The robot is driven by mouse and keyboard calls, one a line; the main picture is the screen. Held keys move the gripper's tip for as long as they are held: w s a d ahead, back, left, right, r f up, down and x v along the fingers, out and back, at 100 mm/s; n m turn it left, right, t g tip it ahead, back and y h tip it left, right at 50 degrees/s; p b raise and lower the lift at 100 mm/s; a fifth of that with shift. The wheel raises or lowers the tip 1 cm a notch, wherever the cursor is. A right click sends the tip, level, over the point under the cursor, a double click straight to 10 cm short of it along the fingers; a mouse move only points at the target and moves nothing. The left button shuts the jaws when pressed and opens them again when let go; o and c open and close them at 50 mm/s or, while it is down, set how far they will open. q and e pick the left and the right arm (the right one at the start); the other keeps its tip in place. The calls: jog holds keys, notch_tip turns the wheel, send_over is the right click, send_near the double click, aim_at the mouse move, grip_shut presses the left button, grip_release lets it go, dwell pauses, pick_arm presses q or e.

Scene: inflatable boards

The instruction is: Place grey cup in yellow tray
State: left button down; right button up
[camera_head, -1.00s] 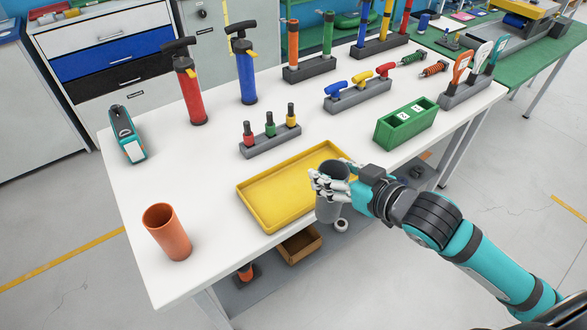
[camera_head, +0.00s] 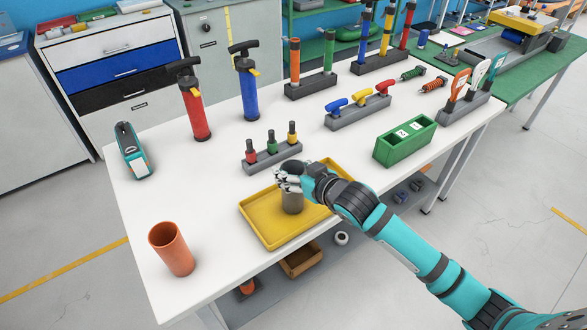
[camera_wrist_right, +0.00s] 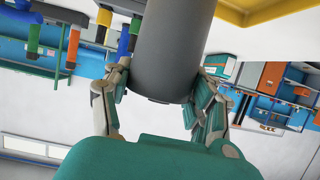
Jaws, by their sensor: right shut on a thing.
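The grey cup (camera_head: 292,203) is upright in my right gripper (camera_head: 288,182), over the yellow tray (camera_head: 268,227) in the head view. I cannot tell whether its base touches the tray floor. In the right wrist view the cup (camera_wrist_right: 172,50) fills the upper middle, with the fingers of my right gripper (camera_wrist_right: 160,95) closed on both its sides. An edge of the yellow tray (camera_wrist_right: 255,12) shows at the top right there. The gripper hides the cup's rim in the head view. My left gripper is not in view.
An orange cup (camera_head: 171,250) stands left of the tray on the white table (camera_head: 215,275). A grey rack (camera_head: 272,158) with small coloured handles stands behind the tray. A green box (camera_head: 404,142) is to the right. Red (camera_head: 194,105) and blue (camera_head: 247,85) pumps stand farther back.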

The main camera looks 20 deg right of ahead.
jog(key=o, duration=1.1)
jog(key=b+v, duration=0.1)
jog(key=v, duration=1.1)
